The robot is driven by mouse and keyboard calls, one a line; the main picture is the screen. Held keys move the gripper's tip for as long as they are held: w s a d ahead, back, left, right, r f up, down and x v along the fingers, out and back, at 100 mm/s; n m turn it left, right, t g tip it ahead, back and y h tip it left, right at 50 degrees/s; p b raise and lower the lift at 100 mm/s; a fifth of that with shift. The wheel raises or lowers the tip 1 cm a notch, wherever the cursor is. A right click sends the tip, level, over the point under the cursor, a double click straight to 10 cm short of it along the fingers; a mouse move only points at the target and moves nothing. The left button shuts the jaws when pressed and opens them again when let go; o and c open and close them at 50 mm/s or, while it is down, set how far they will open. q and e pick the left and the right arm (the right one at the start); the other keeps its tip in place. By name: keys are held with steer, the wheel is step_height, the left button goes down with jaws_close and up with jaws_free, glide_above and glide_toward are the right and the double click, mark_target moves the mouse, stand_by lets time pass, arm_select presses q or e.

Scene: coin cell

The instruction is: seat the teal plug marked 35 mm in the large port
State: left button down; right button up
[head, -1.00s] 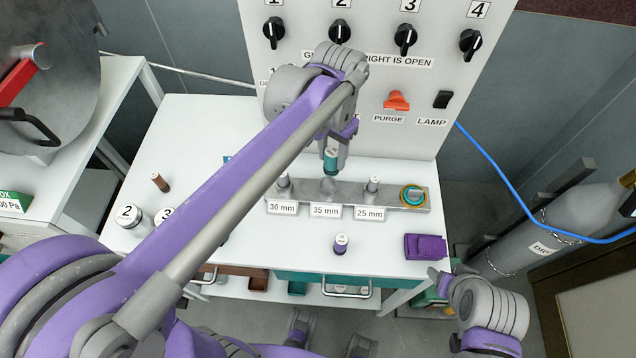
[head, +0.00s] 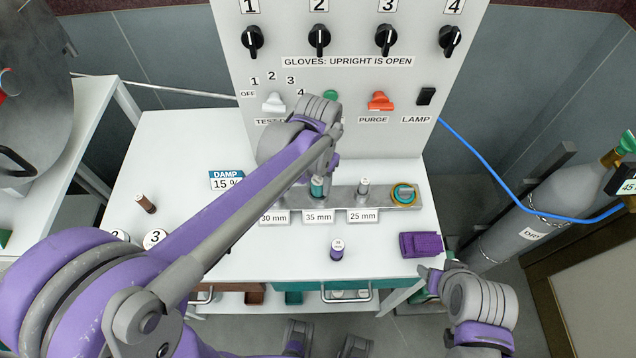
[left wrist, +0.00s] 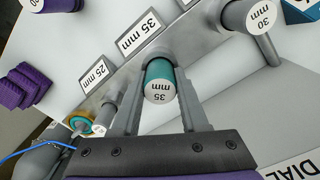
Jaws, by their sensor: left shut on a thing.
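The teal plug (head: 317,187) has a pale top marked 35 mm, readable in the left wrist view (left wrist: 159,86). My left gripper (left wrist: 160,98) is shut on it, with one finger on each side. The plug stands upright at the middle place of the grey metal strip (head: 342,195), behind the 35 mm label (head: 318,216). Its lower end and the opening under it are hidden, so I cannot tell how deep it sits. No port is labelled large. My right gripper (head: 432,279) is low at the right, off the table; its jaws are unclear.
Pale-topped plugs stand at the 25 mm place (head: 363,187) and at the 30 mm place (left wrist: 257,16). A teal and orange ring (head: 403,195) lies at the strip's right end. A purple plug (head: 337,250) and a purple block (head: 420,245) are in front. The switch panel rises behind.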

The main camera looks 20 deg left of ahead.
arm_select(q)
steer(key=shift+f, duration=0.25)
steer(key=shift+f, duration=0.2)
steer(key=shift+c, duration=2.2)
jaws_free()
steer(key=shift+r, duration=0.15)
